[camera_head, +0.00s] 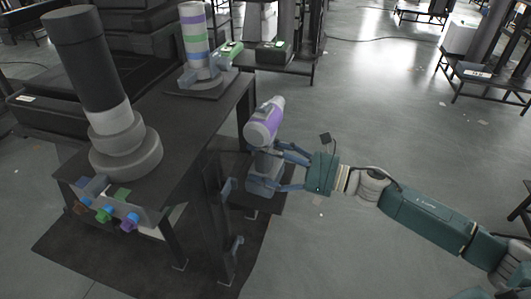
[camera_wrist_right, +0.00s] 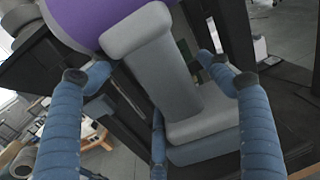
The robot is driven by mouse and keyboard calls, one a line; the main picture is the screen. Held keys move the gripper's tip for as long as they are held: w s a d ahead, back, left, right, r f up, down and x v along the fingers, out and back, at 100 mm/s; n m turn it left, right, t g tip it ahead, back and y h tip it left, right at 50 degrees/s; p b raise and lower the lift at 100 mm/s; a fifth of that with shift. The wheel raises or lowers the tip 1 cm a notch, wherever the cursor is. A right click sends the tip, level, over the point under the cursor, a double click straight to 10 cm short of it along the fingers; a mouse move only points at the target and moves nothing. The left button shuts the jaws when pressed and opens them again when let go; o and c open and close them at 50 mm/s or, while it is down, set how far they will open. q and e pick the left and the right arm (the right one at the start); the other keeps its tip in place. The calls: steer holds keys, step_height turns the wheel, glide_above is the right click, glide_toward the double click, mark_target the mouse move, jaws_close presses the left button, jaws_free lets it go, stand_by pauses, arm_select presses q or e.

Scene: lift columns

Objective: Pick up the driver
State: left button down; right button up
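The driver (camera_head: 263,122) has a purple and grey body, a grey handle and a blue-grey block base. It stands upright beside the dark table, apparently on a low dark ledge. My right gripper (camera_head: 277,166) reaches it from the right, with its blue fingers spread at the handle. In the right wrist view, the grey handle (camera_wrist_right: 158,75) rises between the open fingers of my right gripper (camera_wrist_right: 153,64), with gaps visible on both sides. The purple body is cut off at the top there. My left gripper is not in view.
The dark table (camera_head: 185,135) holds a tall black-and-grey column (camera_head: 92,75) and a striped column (camera_head: 195,40). A rack of coloured parts (camera_head: 110,208) hangs at its front edge. Open floor (camera_head: 380,110) lies to the right.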

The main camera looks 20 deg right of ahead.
steer(key=c, duration=1.7)
steer(key=shift+r, duration=0.15)
